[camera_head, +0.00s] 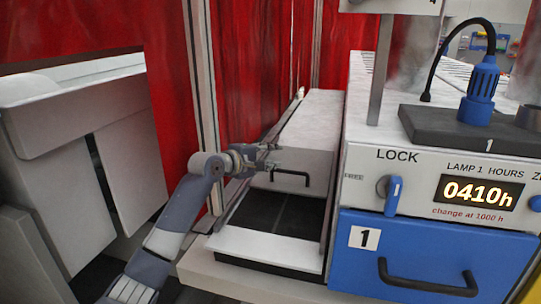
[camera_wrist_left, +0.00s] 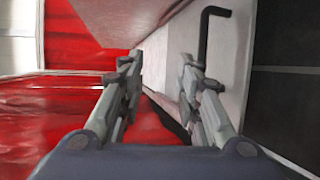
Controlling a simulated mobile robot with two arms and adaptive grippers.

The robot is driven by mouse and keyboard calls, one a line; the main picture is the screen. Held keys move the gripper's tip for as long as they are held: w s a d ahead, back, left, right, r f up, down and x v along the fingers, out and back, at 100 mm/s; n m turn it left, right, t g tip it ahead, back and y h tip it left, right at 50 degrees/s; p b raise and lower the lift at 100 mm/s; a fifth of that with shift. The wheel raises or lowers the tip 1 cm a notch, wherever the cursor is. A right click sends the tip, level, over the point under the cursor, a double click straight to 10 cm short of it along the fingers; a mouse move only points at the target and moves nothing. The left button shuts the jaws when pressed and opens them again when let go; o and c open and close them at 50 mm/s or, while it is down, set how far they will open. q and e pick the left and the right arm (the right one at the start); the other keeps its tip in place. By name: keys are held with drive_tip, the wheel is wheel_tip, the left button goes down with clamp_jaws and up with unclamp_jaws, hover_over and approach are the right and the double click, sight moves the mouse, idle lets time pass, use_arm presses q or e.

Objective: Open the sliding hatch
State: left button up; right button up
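The sliding hatch (camera_head: 305,160) is a long pale grey cover with a black bar handle (camera_head: 291,181) on its front face. It sits back along its rails, with a dark opening (camera_head: 277,214) in front of it. My left gripper (camera_head: 268,157) is at the hatch front's upper left, left of and above the handle. In the left wrist view, its two fingers (camera_wrist_left: 160,66) are apart with nothing held between them. The handle (camera_wrist_left: 212,38) shows there to the right of the fingers. Whether a finger touches the hatch, I cannot tell. My right gripper is not in view.
Right of the hatch stands a white panel with a LOCK knob (camera_head: 392,193), a lamp-hours display (camera_head: 480,192) and a blue drawer (camera_head: 400,260). A red curtain (camera_head: 245,70) and a metal post (camera_head: 203,90) stand on the left behind my arm. A pale ledge (camera_head: 265,249) lies in front of the opening.

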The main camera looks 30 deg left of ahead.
use_arm(q)
drive_tip(key=shift+f+p, duration=0.1)
drive_tip(key=shift+p, duration=0.4)
drive_tip(key=p, duration=0.3)
approach(288, 173)
drive_tip(key=shift+t, duration=0.4)
drive_tip(key=shift+f+x, duration=0.15)
drive_tip(key=shift+x, duration=2.55)
drive_tip(key=shift+f+x, duration=0.2)
drive_tip(key=shift+x, duration=2.45)
drive_tip(key=shift+d, duration=0.1)
clamp_jaws()
